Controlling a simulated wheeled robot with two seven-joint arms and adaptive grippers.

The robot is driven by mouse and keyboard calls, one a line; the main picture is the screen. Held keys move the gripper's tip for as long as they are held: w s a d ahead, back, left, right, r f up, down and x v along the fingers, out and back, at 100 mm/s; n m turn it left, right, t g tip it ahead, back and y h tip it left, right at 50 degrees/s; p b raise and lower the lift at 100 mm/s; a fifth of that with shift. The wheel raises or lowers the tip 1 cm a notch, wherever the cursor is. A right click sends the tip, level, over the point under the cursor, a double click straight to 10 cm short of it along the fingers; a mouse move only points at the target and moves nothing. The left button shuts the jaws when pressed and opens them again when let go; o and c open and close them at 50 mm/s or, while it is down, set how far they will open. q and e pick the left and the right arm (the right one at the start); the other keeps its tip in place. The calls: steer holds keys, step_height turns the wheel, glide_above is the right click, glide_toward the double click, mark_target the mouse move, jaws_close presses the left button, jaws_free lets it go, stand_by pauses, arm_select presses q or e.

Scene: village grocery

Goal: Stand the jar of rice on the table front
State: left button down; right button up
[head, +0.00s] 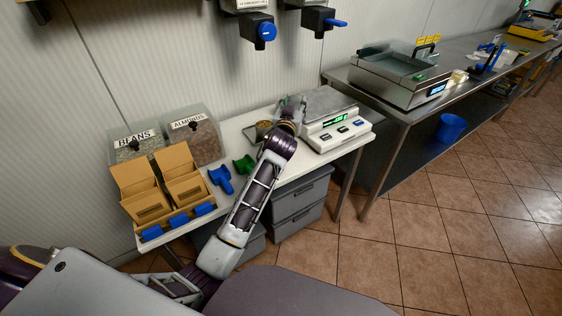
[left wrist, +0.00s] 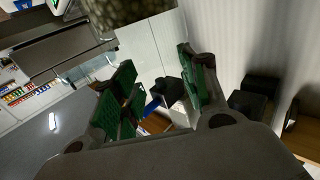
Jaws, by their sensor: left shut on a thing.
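My left gripper (head: 290,108) is at the back of the white table (head: 239,133), just left of the scale. My right gripper is out of view.
A white scale (head: 337,130) stands right of the gripper and a small container (head: 263,127) left of it. Blue (head: 221,178) and green (head: 244,164) scoops, cardboard boxes (head: 140,190) and the almonds bin (head: 205,143) fill the left. Dispensers (head: 262,28) hang above.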

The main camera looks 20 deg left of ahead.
arm_select(q)
step_height(320, 180, down, 5)
steer(key=shift+b, duration=0.6)
steer(key=shift+f, duration=0.35)
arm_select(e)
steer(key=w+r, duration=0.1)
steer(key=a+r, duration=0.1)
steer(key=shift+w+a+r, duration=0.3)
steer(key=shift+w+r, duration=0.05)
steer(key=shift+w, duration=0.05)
arm_select(q)
steer(key=shift+f, duration=0.4)
steer(key=shift+f+b, duration=0.4)
steer(key=shift+f, duration=1.25)
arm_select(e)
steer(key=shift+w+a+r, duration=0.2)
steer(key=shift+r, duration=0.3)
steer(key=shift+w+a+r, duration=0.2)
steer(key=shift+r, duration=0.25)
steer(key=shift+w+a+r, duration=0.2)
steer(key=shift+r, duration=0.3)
arm_select(q)
steer(key=shift+f+b, duration=0.1)
steer(key=shift+b, duration=0.2)
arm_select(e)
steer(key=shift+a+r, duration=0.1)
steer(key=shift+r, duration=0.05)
